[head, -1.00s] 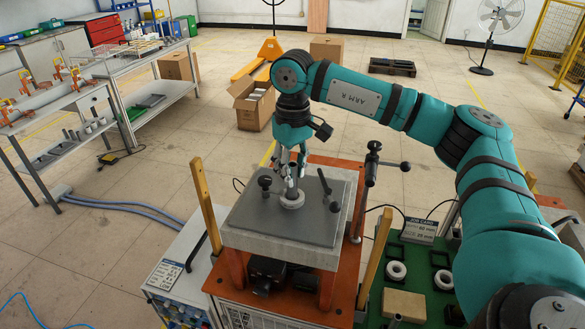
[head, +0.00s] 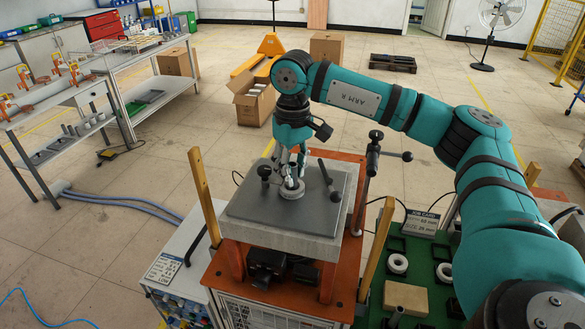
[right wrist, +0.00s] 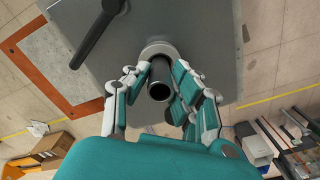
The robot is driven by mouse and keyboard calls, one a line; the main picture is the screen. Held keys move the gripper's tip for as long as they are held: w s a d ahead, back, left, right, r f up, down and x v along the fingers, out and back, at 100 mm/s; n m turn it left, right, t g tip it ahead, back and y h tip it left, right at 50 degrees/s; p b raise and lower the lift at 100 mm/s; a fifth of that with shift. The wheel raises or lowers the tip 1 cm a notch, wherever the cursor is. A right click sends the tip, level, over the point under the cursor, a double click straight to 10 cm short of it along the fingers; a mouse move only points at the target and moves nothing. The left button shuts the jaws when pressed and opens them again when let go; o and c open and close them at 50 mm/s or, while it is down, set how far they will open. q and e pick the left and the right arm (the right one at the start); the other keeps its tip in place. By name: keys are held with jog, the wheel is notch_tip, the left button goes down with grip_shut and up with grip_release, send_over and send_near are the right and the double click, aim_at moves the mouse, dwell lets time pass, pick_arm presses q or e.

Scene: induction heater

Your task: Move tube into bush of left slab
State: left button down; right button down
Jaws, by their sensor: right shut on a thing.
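My right gripper (head: 292,168) is shut on a dark grey hollow tube (right wrist: 160,86) above the slab (head: 327,222). In the right wrist view the fingers (right wrist: 158,82) flank the tube, whose open end faces the camera. The tube's far end meets a pale ring-shaped bush (right wrist: 157,49) on the slab's grey top plate. In the head view the tube stands about upright over the bush (head: 291,193), partly hidden by the fingers. How deep the tube sits in the bush I cannot tell. My left gripper is not in view.
Black clamp handles (head: 329,180) rise beside the bush. A tall post with a lever (head: 372,158) stands right of the slab. A green board (head: 427,262) with white rings and a tan block (head: 405,298) lies at the right. Wooden posts flank the orange stand.

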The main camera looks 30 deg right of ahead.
jog(key=c, duration=1)
grip_release()
jog(key=shift+r, duration=0.1)
notch_tip(320, 180, up, 12)
jog(key=shift+f, duration=0.1)
